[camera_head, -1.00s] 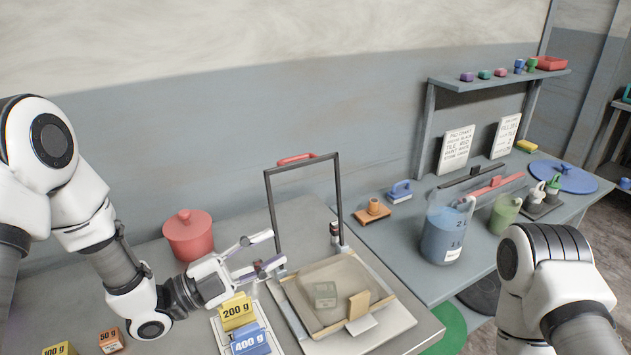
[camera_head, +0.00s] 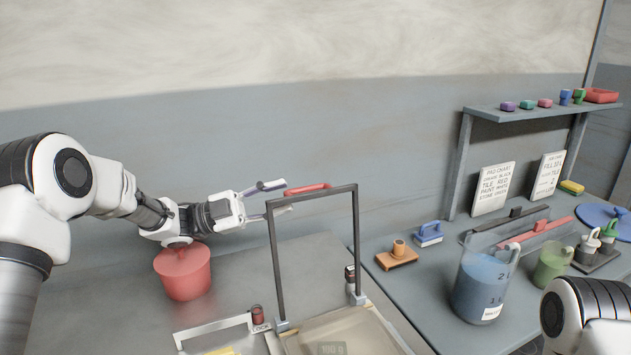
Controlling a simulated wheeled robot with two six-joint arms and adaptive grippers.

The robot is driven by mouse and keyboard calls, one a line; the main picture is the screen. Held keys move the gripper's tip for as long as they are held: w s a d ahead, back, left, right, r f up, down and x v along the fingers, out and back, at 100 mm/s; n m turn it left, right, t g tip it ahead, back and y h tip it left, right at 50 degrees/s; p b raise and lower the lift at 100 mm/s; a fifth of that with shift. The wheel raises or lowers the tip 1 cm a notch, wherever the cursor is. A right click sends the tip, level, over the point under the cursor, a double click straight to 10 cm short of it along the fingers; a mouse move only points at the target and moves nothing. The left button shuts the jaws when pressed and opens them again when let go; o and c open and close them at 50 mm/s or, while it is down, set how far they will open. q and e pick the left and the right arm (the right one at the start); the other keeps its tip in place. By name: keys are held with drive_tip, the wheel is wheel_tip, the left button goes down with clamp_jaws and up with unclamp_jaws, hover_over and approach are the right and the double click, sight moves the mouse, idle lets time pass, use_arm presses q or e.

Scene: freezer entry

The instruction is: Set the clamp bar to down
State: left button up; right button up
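The clamp bar (camera_head: 276,262) is a dark upright frame with a red handle (camera_head: 307,189) along its top. It stands raised over a shallow tray (camera_head: 372,325), which is cut off by the bottom edge. My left gripper (camera_head: 284,197) is open at the left end of the red handle, its fingers pointing right. One fingertip shows above the level of the bar's top and one below it. I cannot tell whether they touch the bar. My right gripper is out of view; only part of that arm shows at the lower right.
A red lidded pot (camera_head: 184,275) stands below my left wrist. A small red knob (camera_head: 257,314) by a LOCK label sits left of the bar. A blue measuring jug (camera_head: 480,288) and an orange block (camera_head: 397,256) stand on the right bench.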

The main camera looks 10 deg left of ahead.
sight(291, 191)
use_arm(q)
drive_tip(key=d+r, duration=0.1)
drive_tip(key=d+r+p, duration=0.1)
drive_tip(key=d, duration=0.1)
drive_tip(key=shift+s+d, duration=0.1)
drive_tip(key=shift+s, duration=0.05)
drive_tip(key=d, duration=0.1)
drive_tip(key=w+d, duration=0.1)
drive_tip(key=shift+w+d, duration=0.25)
drive_tip(key=shift+d, duration=0.05)
drive_tip(key=shift+w+d+f, duration=0.1)
drive_tip(key=shift+w+d, duration=0.05)
drive_tip(key=shift+w, duration=0.05)
drive_tip(key=shift+s+a, duration=0.2)
drive_tip(key=shift+s, duration=0.05)
clamp_jaws()
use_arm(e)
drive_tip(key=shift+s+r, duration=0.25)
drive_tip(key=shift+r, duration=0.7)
use_arm(q)
drive_tip(key=shift+s, duration=0.1)
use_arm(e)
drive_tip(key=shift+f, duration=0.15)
